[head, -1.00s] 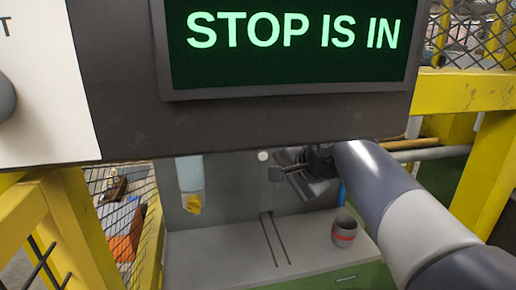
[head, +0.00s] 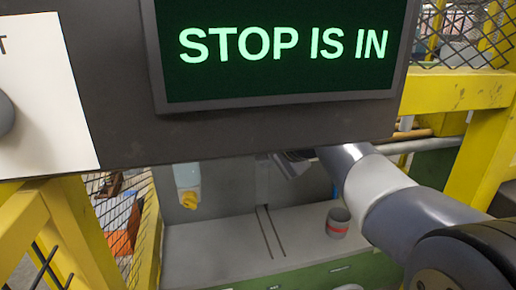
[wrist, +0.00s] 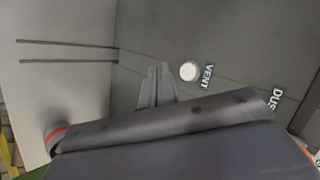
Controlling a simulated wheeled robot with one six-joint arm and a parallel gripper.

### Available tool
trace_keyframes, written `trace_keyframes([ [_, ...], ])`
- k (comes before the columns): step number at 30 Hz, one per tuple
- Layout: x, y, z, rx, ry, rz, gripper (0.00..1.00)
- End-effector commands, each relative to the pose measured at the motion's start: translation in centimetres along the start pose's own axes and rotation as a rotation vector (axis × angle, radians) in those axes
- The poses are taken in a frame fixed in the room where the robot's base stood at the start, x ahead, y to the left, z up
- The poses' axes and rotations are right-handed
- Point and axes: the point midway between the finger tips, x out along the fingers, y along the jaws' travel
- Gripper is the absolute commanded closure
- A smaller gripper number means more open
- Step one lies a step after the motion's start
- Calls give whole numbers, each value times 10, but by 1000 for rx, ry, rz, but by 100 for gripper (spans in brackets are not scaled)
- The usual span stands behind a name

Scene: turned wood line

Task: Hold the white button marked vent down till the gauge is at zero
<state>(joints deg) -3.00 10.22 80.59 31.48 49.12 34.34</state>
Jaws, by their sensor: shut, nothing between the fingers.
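The white round button (wrist: 189,71) is on a grey panel in the wrist view, with a VENT label (wrist: 207,76) beside it. My gripper (wrist: 158,70) is shut and empty. In that picture its tips lie a little left of the button, and a gap shows between them; I cannot tell the depth. In the head view my gripper (head: 284,163) is partly hidden under the dark panel's lower edge, and the button is not visible. No gauge shows in either view.
A green-lettered screen (head: 285,88) reads STOP IS IN. A grey cup with a red band (head: 338,223) stands on the grey bench (head: 215,245). A clear bottle with a yellow nozzle (head: 188,180) is at the back. Yellow posts and mesh flank the bay.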

Motion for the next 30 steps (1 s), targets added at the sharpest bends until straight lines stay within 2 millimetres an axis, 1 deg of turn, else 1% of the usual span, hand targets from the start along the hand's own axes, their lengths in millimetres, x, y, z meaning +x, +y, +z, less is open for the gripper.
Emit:
trace_keyframes([
  [3, 9, -9, -8, 0, 0, 1, 100],
  [9, 19, -15, -14, 0, 0, 0, 100],
  [30, 21, -16, -16, 0, 0, 0, 100],
])
